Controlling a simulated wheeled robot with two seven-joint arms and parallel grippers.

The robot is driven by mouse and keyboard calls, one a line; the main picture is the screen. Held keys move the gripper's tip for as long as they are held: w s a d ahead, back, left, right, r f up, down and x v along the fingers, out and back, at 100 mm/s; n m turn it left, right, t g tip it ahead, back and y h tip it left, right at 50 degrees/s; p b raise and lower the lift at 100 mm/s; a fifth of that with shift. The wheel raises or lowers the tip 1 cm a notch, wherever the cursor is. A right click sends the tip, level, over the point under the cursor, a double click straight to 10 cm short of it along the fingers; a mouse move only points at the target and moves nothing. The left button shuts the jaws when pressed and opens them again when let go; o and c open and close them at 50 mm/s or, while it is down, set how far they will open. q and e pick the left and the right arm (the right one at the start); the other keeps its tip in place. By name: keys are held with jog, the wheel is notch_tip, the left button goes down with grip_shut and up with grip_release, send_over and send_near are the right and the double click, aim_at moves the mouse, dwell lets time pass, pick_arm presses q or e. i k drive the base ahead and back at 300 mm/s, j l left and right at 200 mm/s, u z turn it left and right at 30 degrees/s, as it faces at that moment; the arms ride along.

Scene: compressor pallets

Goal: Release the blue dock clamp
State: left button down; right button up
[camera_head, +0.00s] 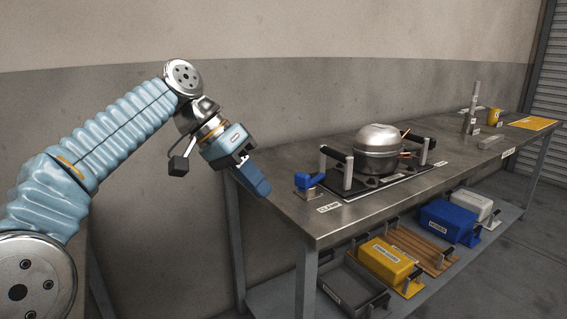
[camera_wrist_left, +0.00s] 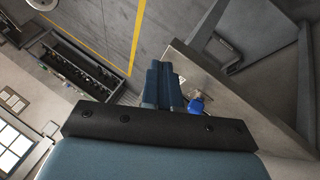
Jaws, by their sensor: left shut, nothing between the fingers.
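The blue dock clamp (camera_head: 308,181) sits at the near left corner of the steel table, next to a pallet. In the left wrist view the clamp (camera_wrist_left: 196,105) is a small blue shape just right of my fingers. My left gripper (camera_head: 262,188) is shut and empty, off the table's left edge and left of the clamp, apart from it. Its blue fingers also show together in the left wrist view (camera_wrist_left: 163,72). A silver compressor (camera_head: 378,150) stands on the black pallet (camera_head: 408,179) with upright handles. My right gripper is not in view.
The steel table (camera_head: 352,209) has a clear strip along its front edge. Its lower shelf holds a grey tray (camera_head: 350,284), a yellow box (camera_head: 385,262) and a blue box (camera_head: 447,220). A metal post (camera_head: 471,113) and a yellow cup (camera_head: 494,116) stand at the far end.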

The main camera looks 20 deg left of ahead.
aim_at(304, 182)
jog(key=i+j, duration=0.6)
jog(key=i, duration=0.2)
